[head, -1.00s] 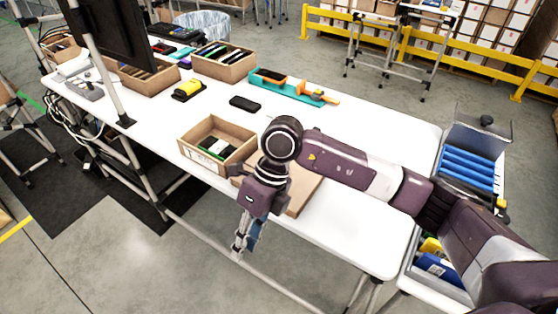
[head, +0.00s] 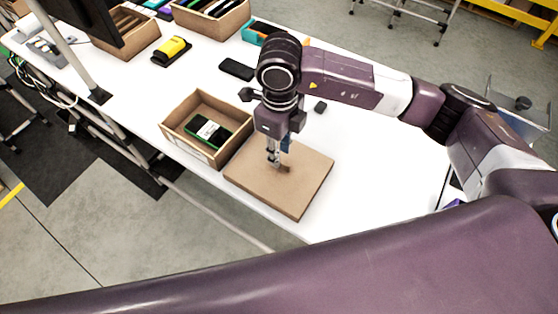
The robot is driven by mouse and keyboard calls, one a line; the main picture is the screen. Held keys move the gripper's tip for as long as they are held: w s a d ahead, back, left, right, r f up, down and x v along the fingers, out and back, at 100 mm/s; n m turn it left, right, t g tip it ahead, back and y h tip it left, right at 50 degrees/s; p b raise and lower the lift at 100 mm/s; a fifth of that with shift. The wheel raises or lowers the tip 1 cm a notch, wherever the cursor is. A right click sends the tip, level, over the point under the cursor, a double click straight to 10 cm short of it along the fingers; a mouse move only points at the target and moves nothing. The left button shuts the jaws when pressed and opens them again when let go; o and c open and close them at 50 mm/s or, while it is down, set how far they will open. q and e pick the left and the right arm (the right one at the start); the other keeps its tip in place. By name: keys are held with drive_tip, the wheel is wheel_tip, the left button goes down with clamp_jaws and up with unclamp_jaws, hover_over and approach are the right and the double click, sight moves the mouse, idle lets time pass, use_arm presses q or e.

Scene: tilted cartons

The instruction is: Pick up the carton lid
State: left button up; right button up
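The carton lid (head: 300,197) is a flat brown cardboard piece lying on the white table near its front edge. It lies to the right of the open carton (head: 178,128), close beside it. My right gripper (head: 277,160) points down over the far left part of the lid, with a dark patch on the lid near the fingertips. Contact with the lid and the finger gap are too small to tell. My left gripper is not in view.
The carton holds a dark green and black item (head: 210,132). A black device (head: 237,69) and a yellow-and-black item (head: 172,50) lie farther back. Boxes with contents (head: 212,22) stand at the back. A purple arm link of mine fills the foreground.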

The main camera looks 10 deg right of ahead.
wheel_tip(320, 180, down, 2)
drive_tip(key=shift+w+f+p, duration=0.1)
drive_tip(key=shift+w+p, duration=0.05)
drive_tip(key=shift+p, duration=0.7)
drive_tip(key=shift+w+f, duration=0.25)
drive_tip(key=shift+f, duration=0.6)
drive_tip(key=shift+f+p, duration=0.3)
drive_tip(key=shift+f, duration=0.45)
drive_tip(key=shift+w, duration=0.1)
drive_tip(key=c, duration=0.6)
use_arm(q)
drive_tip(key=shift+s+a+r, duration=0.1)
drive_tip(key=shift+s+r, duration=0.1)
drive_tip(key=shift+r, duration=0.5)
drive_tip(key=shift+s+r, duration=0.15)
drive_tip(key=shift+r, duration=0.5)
use_arm(e)
clamp_jaws()
